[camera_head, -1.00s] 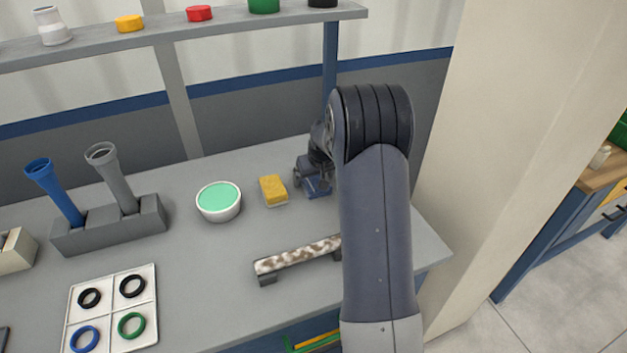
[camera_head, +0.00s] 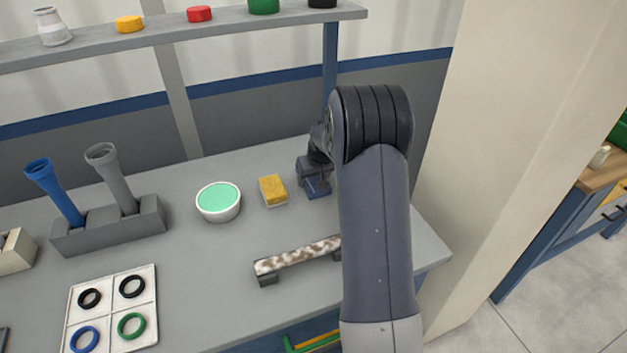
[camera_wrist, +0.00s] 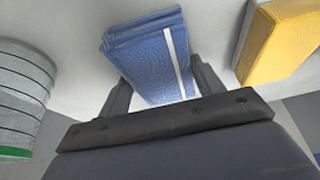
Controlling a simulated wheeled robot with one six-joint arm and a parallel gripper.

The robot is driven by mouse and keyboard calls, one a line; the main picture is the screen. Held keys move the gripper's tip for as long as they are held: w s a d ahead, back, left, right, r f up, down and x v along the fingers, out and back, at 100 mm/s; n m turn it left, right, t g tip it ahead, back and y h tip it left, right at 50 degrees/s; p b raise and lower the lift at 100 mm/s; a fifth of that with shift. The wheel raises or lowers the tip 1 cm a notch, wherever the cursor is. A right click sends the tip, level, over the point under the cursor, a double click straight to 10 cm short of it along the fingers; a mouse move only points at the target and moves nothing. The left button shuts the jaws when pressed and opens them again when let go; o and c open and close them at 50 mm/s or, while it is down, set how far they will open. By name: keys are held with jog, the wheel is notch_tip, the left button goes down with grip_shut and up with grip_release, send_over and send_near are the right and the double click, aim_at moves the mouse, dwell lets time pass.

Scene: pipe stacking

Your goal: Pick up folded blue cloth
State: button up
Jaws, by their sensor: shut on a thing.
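The folded blue cloth (camera_wrist: 150,62) has several layers and a white stripe. In the wrist view it sits between the two fingers of my gripper (camera_wrist: 158,85), which is shut on it. In the head view the cloth (camera_head: 318,188) shows as a small blue patch at the table's back right, beside the yellow sponge. My gripper (camera_head: 312,172) is over it there, partly hidden by my arm. I cannot tell whether the cloth still touches the table.
A yellow sponge (camera_head: 273,190) lies just left of the cloth. A white bowl with green contents (camera_head: 218,201) stands further left. A stained pipe (camera_head: 298,255) rests on supports in front. A grey holder (camera_head: 110,225) bears two upright pipes. A shelf (camera_head: 180,28) runs above the back.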

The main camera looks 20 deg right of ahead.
aim_at(315, 179)
notch_tip(315, 179, up, 10)
jog(key=o, duration=0.5)
jog(key=c, duration=0.4)
jog(key=shift+s, duration=0.1)
